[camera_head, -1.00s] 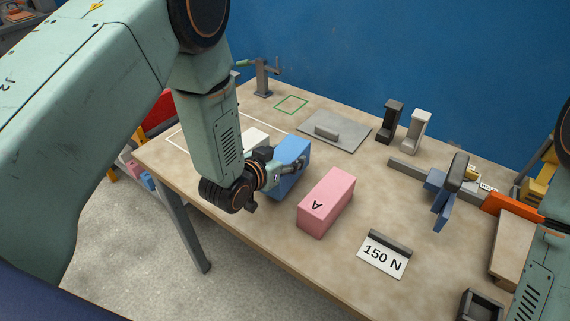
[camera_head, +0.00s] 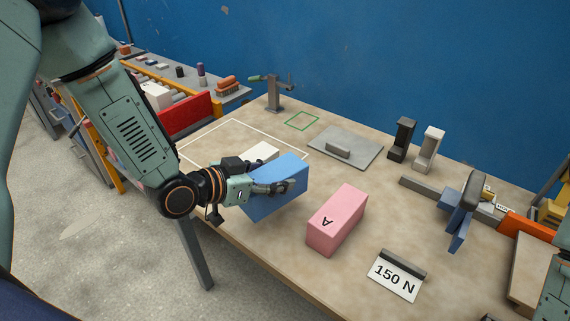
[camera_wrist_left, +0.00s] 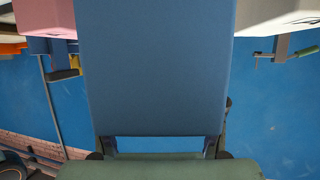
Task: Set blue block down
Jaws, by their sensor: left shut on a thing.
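The blue block (camera_head: 281,186) is in my left gripper (camera_head: 279,188), which is shut on it near the front left edge of the table. The block looks tilted in the head view; I cannot tell whether its underside touches the table. In the left wrist view the blue block (camera_wrist_left: 155,70) fills the middle between the fingers. A pink block (camera_head: 337,221) marked A stands on the table to the right, apart from it. A pale block (camera_head: 260,152) lies behind, partly hidden. My right gripper is out of view; only part of that arm shows at the lower right.
A white outline (camera_head: 238,119) and a small green outline (camera_head: 302,121) mark the table top. A grey plate with a handle (camera_head: 345,148), two upright stands (camera_head: 402,139), a blue clamp-like fixture (camera_head: 466,205) and a 150 N card (camera_head: 396,275) stand around. A crank-handled post (camera_head: 274,95) is at the back.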

